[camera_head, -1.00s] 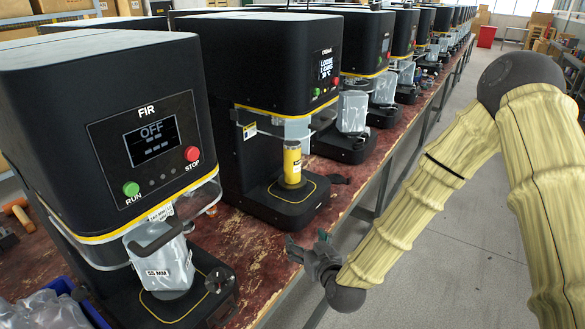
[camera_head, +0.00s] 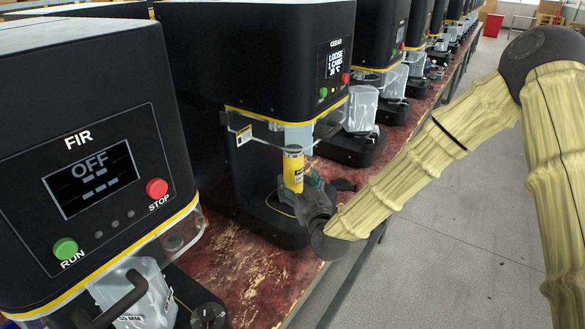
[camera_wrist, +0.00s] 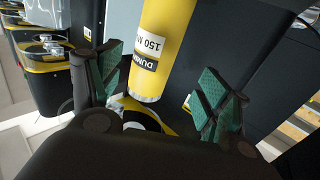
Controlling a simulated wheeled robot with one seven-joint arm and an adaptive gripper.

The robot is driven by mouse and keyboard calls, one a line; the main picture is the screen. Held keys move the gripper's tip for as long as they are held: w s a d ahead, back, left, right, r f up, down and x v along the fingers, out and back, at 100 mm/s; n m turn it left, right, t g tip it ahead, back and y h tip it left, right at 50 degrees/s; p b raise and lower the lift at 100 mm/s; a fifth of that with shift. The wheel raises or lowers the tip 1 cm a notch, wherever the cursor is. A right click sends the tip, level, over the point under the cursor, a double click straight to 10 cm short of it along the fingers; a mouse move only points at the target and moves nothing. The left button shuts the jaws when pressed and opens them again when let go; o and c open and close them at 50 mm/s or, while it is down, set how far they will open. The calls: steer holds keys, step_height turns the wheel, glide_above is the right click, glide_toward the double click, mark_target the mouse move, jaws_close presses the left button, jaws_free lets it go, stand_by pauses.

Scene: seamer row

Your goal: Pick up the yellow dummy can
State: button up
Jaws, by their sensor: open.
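The yellow dummy can (camera_head: 292,172) stands at the CEDAR seamer (camera_head: 270,60), under its head and above its black base (camera_head: 268,222). In the wrist view my gripper (camera_wrist: 160,68) is open, with one green-padded finger on each side of the can and gaps between pads and can.
The FIR seamer (camera_head: 90,150), display OFF, stands close at the left. More seamers (camera_head: 380,40) line the worn red bench (camera_head: 230,275) behind. The grey floor (camera_head: 450,240) right of the bench is open.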

mark_target(293, 169)
steer(key=shift+d+f+p+x, duration=0.15)
steer(key=shift+p+x, duration=0.1)
steer(key=shift+x, duration=1.1)
steer(key=shift+d+f+p+x, duration=0.15)
steer(key=shift+p+x, duration=0.1)
steer(key=shift+x, duration=1.1)
steer(key=shift+d+f+p+x, duration=0.15)
steer(key=shift+p+x, duration=0.1)
steer(key=shift+x, duration=1.05)
steer(key=shift+w, duration=0.1)
steer(key=shift+a, duration=0.1)
steer(key=c, duration=1.2)
